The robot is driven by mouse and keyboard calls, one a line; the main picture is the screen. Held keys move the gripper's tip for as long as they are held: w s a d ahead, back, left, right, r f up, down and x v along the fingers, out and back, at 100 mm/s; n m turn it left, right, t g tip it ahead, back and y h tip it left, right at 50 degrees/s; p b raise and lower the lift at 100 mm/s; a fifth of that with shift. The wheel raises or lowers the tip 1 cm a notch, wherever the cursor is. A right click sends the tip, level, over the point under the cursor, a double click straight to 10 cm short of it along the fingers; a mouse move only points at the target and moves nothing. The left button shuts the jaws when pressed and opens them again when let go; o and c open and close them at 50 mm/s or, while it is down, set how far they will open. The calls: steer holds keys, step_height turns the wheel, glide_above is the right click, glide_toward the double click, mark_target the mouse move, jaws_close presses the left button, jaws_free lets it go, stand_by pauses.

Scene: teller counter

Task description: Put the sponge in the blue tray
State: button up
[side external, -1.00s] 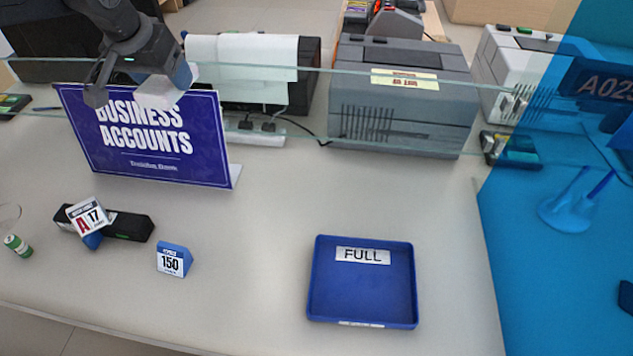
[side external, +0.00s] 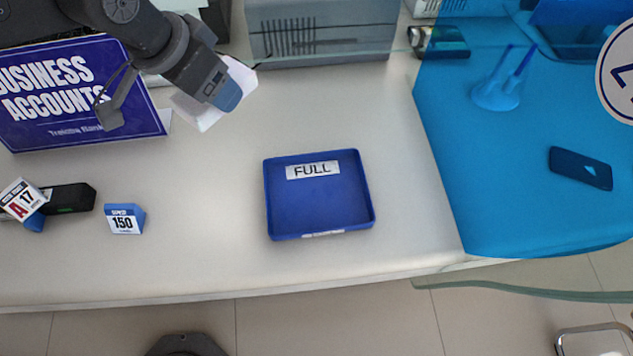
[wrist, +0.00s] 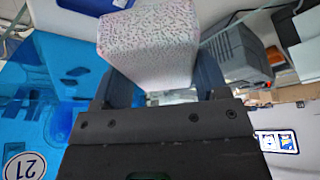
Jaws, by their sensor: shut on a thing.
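The white sponge, pinkish and speckled in the wrist view (wrist: 148,45), is gripped between my two fingers. In the side external view the sponge (side external: 203,117) shows on both sides of the near finger, which hides its middle. My gripper (side external: 220,92) is shut on it and holds it above the counter, to the upper left of the blue tray. The blue tray (side external: 318,205) lies flat on the counter, is empty, and has a FULL label at its back. My gripper (wrist: 163,85) also shows in the wrist view.
A purple BUSINESS ACCOUNTS sign (side external: 75,90) stands left of my gripper. A blue 150 block (side external: 124,219) and a black device (side external: 70,198) lie at the left. A grey printer (side external: 325,28) stands behind. A clear blue panel (side external: 480,170) is at the right.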

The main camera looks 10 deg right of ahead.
step_height(320, 180, down, 13)
glide_above(306, 192)
steer(key=s+a, duration=0.1)
step_height(306, 192, down, 7)
steer(key=shift+s+a+f, duration=0.1)
steer(key=shift+f, duration=1.95)
steer(key=shift+f, duration=0.1)
steer(key=o, duration=0.9)
steer(key=v, duration=1.2)
